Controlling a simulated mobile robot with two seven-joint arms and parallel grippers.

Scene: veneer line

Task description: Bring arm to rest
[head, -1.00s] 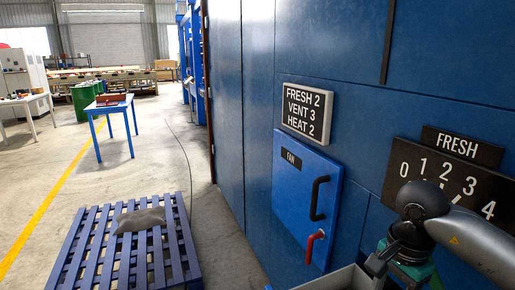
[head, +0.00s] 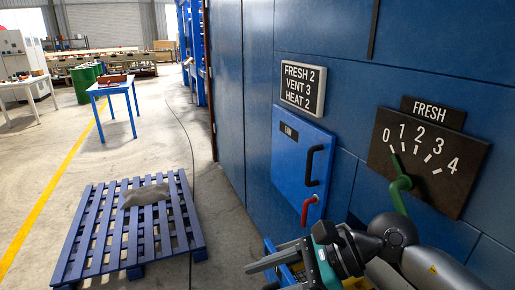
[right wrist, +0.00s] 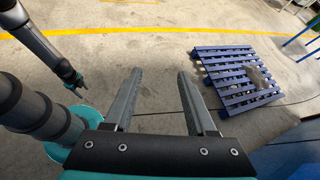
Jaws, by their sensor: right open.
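My right gripper (head: 258,262) is low in the head view, in front of the blue wall and below the blue FAN box (head: 290,160). In the right wrist view it (right wrist: 160,72) is open, with nothing between its fingers and floor beyond. The FRESH dial (head: 450,185) is on the wall above my right arm, marked 0 to 4. Its green handle (head: 399,195) hangs in front of the left part of the scale; the exact mark is unclear. My left gripper (right wrist: 79,88) shows small at the left of the right wrist view; its fingers are too small to judge.
The FAN box has a black handle (head: 312,166) and a red lever (head: 308,208). A sign (head: 303,87) reads FRESH 2, VENT 3, HEAT 2. A blue pallet (head: 110,235) with a grey sack (head: 146,195) lies on the floor. A blue table (head: 115,90) stands further back.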

